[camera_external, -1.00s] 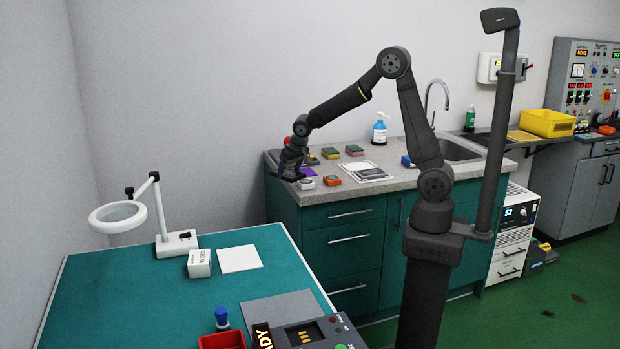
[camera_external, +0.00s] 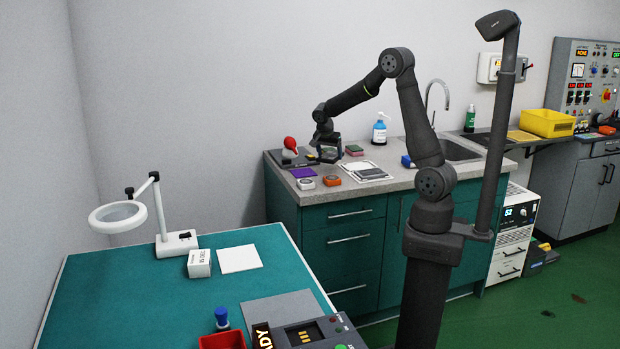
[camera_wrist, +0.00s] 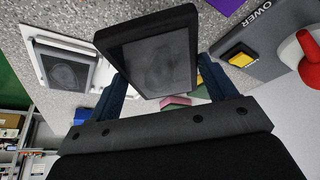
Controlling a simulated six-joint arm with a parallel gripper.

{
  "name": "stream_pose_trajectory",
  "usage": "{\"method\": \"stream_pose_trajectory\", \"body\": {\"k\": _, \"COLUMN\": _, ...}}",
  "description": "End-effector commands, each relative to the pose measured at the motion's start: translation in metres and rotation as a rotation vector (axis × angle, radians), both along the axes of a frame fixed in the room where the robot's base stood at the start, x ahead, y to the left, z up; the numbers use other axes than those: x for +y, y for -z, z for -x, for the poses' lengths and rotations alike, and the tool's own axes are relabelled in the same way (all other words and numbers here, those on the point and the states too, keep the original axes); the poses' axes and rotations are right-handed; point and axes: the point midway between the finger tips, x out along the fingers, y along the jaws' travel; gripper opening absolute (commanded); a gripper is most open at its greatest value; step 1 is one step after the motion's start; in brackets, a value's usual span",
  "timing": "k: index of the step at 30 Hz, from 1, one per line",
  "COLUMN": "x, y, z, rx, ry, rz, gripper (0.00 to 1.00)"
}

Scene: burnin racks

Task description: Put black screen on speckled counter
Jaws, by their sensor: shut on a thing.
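My gripper (camera_external: 328,155) hangs over the back part of the speckled counter (camera_external: 398,183). In the wrist view my gripper (camera_wrist: 165,88) is shut on the black screen (camera_wrist: 152,66), with one finger at each side of it. The screen is a dark grey panel in a thick black frame, seen tilted. In the external view it is small and partly hidden by the fingers. The speckled counter (camera_wrist: 58,13) shows behind the screen in the wrist view. I cannot tell the exact gap between screen and counter.
Left of my gripper is a grey device with a red knob (camera_external: 290,144); its yellow button (camera_wrist: 240,55) shows in the wrist view.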

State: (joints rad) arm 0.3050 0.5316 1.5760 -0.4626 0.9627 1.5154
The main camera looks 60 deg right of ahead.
Motion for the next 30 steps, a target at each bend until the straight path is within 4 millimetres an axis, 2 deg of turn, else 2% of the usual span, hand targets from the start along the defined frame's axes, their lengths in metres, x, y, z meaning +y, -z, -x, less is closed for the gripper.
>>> {"method": "stream_pose_trajectory", "body": {"k": 1, "x": -0.023, "y": -0.002, "z": 0.013, "rx": 0.001, "ry": 0.121, "rz": 0.0, "gripper": 0.46}}
{"method": "stream_pose_trajectory", "body": {"k": 6, "x": -0.076, "y": -0.009, "z": 0.052, "rx": -0.002, "ry": 0.478, "rz": 0.001, "gripper": 0.46}}
{"method": "stream_pose_trajectory", "body": {"k": 12, "x": -0.108, "y": -0.015, "z": 0.081, "rx": -0.002, "ry": 0.723, "rz": 0.0, "gripper": 0.46}}
{"method": "stream_pose_trajectory", "body": {"k": 20, "x": -0.116, "y": -0.009, "z": 0.09, "rx": -0.001, "ry": 0.794, "rz": 0.0, "gripper": 0.46}}
{"method": "stream_pose_trajectory", "body": {"k": 30, "x": -0.115, "y": 0.028, "z": 0.09, "rx": 0.0, "ry": 0.791, "rz": -0.001, "gripper": 0.46}}
